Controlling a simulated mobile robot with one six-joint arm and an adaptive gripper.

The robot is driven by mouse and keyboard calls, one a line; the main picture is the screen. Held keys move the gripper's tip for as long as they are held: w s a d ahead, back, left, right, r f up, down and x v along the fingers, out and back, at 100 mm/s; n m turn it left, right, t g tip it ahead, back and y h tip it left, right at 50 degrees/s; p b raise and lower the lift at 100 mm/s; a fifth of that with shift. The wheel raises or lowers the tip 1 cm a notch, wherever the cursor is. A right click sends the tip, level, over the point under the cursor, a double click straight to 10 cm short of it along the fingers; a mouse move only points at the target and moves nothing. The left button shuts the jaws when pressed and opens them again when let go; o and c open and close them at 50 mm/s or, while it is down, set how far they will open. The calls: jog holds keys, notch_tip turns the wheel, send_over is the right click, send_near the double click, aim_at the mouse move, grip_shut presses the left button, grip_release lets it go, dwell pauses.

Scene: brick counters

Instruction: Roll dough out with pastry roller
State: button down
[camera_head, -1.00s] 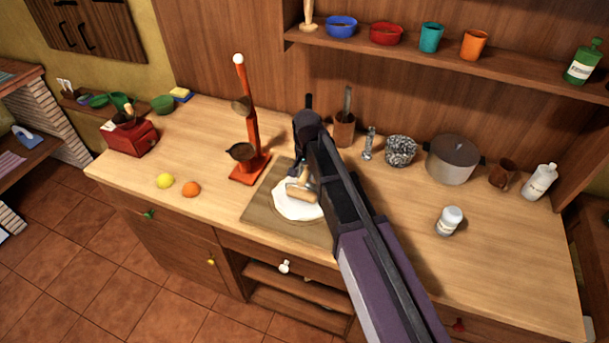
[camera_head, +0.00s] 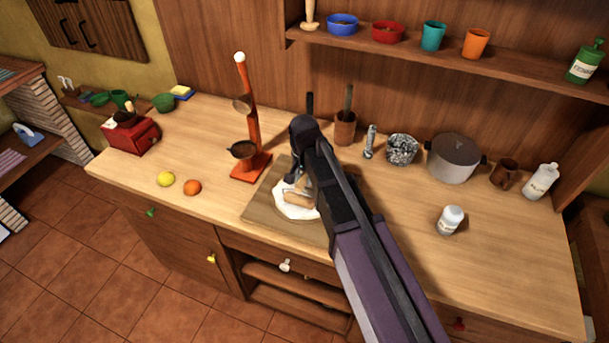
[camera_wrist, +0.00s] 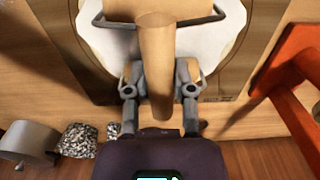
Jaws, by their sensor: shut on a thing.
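The pastry roller (camera_head: 296,198) has a wooden barrel and a wire frame, and it is over the dough (camera_head: 287,211). The dough is a flat white round on a brown board (camera_head: 265,222). In the wrist view, the roller's wooden handle (camera_wrist: 156,80) lies between the fingers of my gripper (camera_wrist: 159,78), which is shut on it. The white dough (camera_wrist: 95,40) shows behind the roller there. In the head view, my arm hides the right part of the board and most of my gripper. Whether the roller presses on the dough is hard to tell.
A red-orange stand (camera_head: 252,165) with a dark pan is close left of the board. A lemon (camera_head: 166,179) and an orange (camera_head: 192,187) lie farther left. A shelf (camera_head: 400,62) overhangs the back.

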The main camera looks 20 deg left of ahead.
jog(key=shift+s, duration=0.15)
jog(key=shift+s+a, duration=0.1)
jog(key=shift+s, duration=1.2)
jog(key=shift+w, duration=0.15)
jog(key=shift+w, duration=0.65)
jog(key=shift+w+f, duration=0.1)
jog(key=shift+w, duration=0.5)
jog(key=shift+d, duration=0.2)
jog(key=shift+w+d, duration=0.1)
jog(key=shift+w, duration=1.45)
